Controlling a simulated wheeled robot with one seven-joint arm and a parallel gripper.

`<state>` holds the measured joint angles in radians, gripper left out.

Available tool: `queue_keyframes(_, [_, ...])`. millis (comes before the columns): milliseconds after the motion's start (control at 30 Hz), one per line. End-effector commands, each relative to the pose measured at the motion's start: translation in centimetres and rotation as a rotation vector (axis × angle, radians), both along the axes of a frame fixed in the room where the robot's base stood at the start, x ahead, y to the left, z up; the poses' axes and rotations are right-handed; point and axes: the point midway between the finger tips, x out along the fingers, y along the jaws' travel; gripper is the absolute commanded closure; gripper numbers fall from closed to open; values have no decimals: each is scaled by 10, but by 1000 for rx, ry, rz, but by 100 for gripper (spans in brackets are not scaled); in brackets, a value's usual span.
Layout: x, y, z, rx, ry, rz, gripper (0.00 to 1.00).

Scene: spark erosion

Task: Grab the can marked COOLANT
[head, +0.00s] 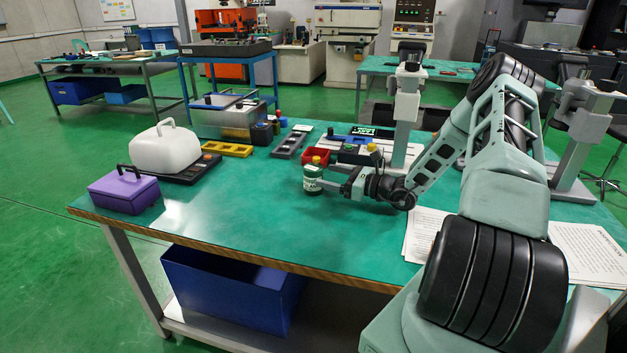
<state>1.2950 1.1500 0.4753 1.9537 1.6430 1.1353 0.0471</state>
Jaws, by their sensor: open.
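A small can (312,179) with a dark green body and a pale label band stands on the green-topped workbench (230,225). The writing on its label is too small to read, so I cannot tell whether it says COOLANT. My gripper (323,184) reaches in low from the right, just above the bench top. Its jaws are open, with the fingertips at the can. I cannot tell whether they touch it or how far they reach around it.
A red bin (316,156) and a grey stand (401,130) are close behind the can. Paper sheets (423,230) lie on the right. The bench front is clear.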

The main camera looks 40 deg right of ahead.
Motion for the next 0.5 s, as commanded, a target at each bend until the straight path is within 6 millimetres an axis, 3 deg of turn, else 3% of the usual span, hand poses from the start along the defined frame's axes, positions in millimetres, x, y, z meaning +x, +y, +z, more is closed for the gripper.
queue_keyframes(100, [0,1,-18,1,-1,2,23])
queue_keyframes(367, [19,9,-15,-2,-1,5,23])
queue_keyframes(500, [41,18,-14,-2,-2,6,23])
